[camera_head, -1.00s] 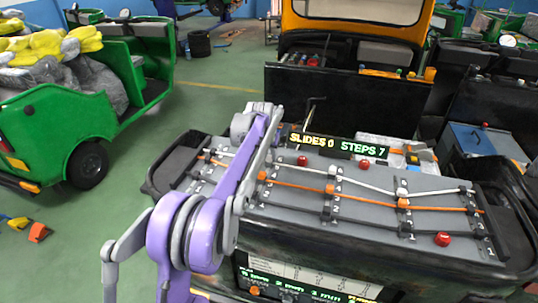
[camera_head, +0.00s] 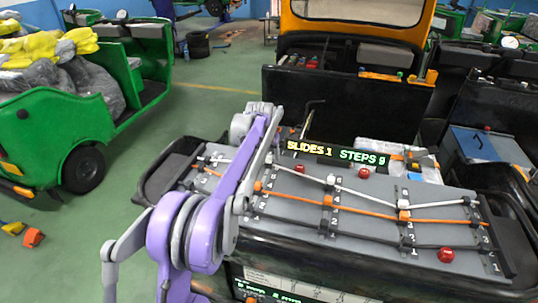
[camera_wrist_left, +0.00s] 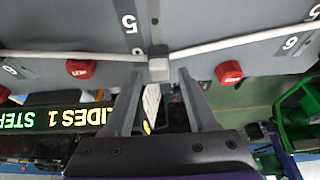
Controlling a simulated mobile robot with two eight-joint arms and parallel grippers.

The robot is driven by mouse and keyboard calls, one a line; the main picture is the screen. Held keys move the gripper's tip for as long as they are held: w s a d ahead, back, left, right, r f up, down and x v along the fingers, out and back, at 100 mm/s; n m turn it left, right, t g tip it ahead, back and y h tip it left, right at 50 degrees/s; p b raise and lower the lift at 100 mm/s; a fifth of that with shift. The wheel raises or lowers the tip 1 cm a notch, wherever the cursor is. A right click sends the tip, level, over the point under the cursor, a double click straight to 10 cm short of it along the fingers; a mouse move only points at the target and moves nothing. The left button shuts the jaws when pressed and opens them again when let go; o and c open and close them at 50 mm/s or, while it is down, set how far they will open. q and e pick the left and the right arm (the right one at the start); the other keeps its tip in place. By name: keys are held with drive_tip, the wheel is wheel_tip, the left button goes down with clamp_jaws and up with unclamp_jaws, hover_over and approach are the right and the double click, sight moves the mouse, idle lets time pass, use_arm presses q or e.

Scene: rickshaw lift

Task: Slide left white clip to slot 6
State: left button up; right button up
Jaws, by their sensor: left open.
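My left gripper (camera_wrist_left: 160,74) is open, with one finger on each side of the clip. I cannot tell whether the fingers touch it. In the head view my arm covers much of the left rail, and the fingertips cannot be made out. Other white clips (camera_head: 331,180) (camera_head: 403,193) sit on the rails to the right. My right gripper is not in view.
An orange cable (camera_head: 365,213) and a black cable cross the grey panel (camera_head: 290,212). Red knobs (camera_wrist_left: 229,72) (camera_wrist_left: 81,68) stand near the clip. A lit display (camera_head: 335,153) reads "SLIDES 1 STEPS 9". Green floor (camera_head: 190,100) is open at the left.

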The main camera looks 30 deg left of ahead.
use_arm(q)
drive_tip(key=v, duration=1)
drive_tip(key=shift+r, duration=0.4)
drive_tip(key=shift+s, duration=0.15)
drive_tip(key=s+d+f+m, duration=0.1)
drive_tip(key=s+d+f, duration=0.2)
drive_tip(key=s+d, duration=1)
drive_tip(key=s+d+f+m, duration=0.1)
drive_tip(key=s+d+f, duration=0.2)
drive_tip(key=s+f, duration=0.3)
drive_tip(key=s+d+f+t+h, duration=0.1)
drive_tip(key=s+d+f, duration=0.2)
drive_tip(key=s+f, duration=0.4)
drive_tip(key=s, duration=0.5)
drive_tip(key=shift+s+d+m+t, duration=0.25)
drive_tip(key=shift+m+t, duration=0.05)
drive_tip(key=shift+m, duration=0.1)
